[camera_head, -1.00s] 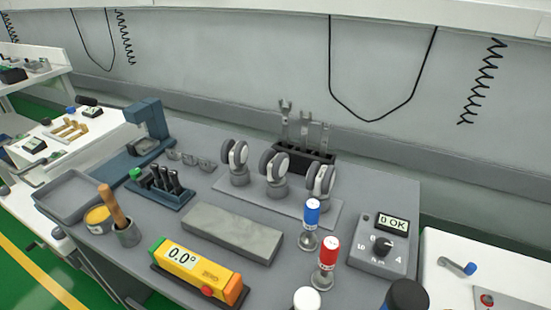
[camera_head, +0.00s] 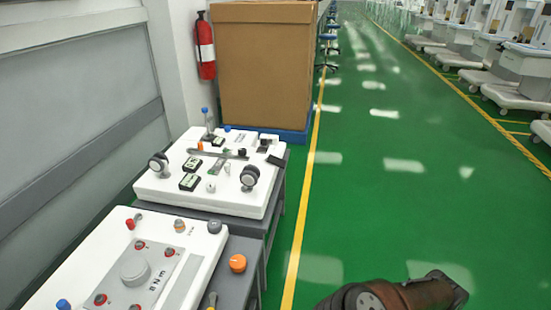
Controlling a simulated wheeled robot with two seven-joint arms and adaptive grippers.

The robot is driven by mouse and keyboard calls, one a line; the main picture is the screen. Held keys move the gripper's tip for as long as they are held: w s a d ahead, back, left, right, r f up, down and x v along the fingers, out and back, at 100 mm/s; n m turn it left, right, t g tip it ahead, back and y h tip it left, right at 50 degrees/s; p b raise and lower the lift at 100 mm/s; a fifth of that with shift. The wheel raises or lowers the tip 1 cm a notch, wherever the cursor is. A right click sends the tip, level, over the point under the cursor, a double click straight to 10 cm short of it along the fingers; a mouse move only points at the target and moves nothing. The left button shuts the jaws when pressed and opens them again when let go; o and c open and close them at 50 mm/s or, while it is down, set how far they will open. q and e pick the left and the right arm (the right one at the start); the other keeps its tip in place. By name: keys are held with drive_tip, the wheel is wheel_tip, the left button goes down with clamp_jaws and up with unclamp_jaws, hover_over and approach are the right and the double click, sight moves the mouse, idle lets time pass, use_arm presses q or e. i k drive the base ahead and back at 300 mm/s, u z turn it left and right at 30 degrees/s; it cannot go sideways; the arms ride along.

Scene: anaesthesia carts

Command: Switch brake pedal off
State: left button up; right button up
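I cannot make out a brake pedal for certain in this view. White anaesthesia carts (camera_head: 508,65) on castors stand in a row at the far right, and any pedals on them are too small to tell. A white board (camera_head: 215,172) on the left table carries two castor wheels, one on its left (camera_head: 159,165) and one on its right (camera_head: 249,177). Neither gripper shows in the view. A dark brown, rounded part of my own arm shows at the bottom right, with no fingers visible.
A nearer white board (camera_head: 75,262) carries a grey dial (camera_head: 135,271) and red knobs. A large cardboard box (camera_head: 262,65) and a fire extinguisher (camera_head: 205,47) stand behind. The green floor (camera_head: 400,170) is clear right of the yellow line (camera_head: 307,185).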

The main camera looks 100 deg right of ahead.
sight(274, 161)
drive_tip(key=z, duration=2.8)
drive_tip(key=k, duration=0.55)
drive_tip(key=z, duration=0.55)
drive_tip(key=i, duration=1.25)
drive_tip(key=z, duration=0.3)
